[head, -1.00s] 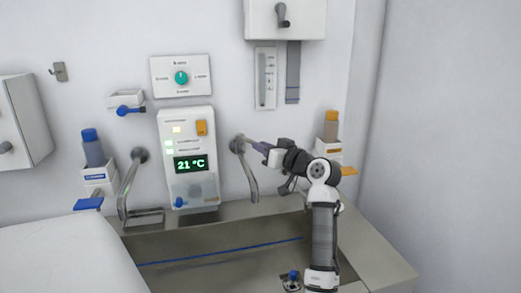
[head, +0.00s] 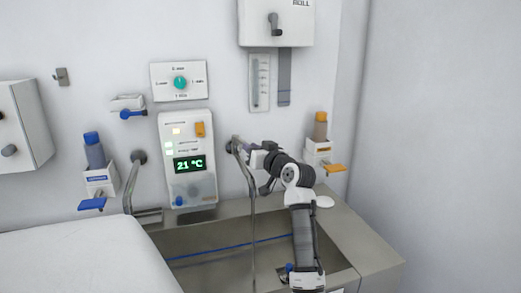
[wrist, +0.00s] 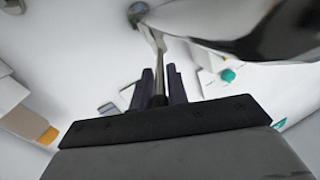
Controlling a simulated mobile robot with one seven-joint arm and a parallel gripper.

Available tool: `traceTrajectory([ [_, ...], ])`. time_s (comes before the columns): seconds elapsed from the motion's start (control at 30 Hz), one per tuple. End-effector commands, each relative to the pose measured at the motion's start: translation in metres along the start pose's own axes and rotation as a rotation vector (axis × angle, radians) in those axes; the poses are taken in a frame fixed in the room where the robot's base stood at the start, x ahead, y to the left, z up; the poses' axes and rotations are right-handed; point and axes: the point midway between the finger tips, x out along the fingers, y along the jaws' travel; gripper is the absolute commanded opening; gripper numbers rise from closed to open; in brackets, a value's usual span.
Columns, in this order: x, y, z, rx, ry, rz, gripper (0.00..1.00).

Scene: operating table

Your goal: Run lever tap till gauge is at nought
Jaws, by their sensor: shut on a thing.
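The right lever tap (head: 243,165) is a grey metal spout on the wall, and a thin grey stream (head: 254,245) runs from it into the steel basin. My gripper (head: 247,147) is at the top of this tap, shut on its lever. In the wrist view the dark fingers (wrist: 161,86) close around the thin metal lever (wrist: 158,62), with the shiny spout (wrist: 235,22) large beside them. A narrow upright gauge (head: 260,82) hangs on the wall above the tap. Its reading is too small to tell.
A panel (head: 188,158) showing 21 °C is left of the tap, below a teal dial (head: 180,82). A second tap (head: 133,182) is further left. Bottle dispensers stand at left (head: 96,165) and right (head: 319,140). A white box (head: 276,22) hangs above.

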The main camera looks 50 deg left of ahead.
Motion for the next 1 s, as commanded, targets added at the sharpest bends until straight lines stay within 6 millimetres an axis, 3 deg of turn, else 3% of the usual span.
traceTrajectory([
  [0.13, -0.001, 0.001, 0.000, 0.002, 0.001, 0.001, 0.00],
  [0.17, -0.001, 0.001, 0.000, 0.002, 0.001, 0.001, 0.17],
  [0.3, -0.001, 0.001, 0.000, 0.001, 0.001, 0.001, 0.33],
  [0.67, -0.007, 0.002, 0.001, 0.000, 0.003, 0.001, 0.33],
  [0.77, -0.020, 0.002, 0.002, 0.000, 0.004, 0.002, 0.33],
  [1.0, -0.074, 0.003, 0.004, -0.001, 0.004, 0.003, 0.33],
])
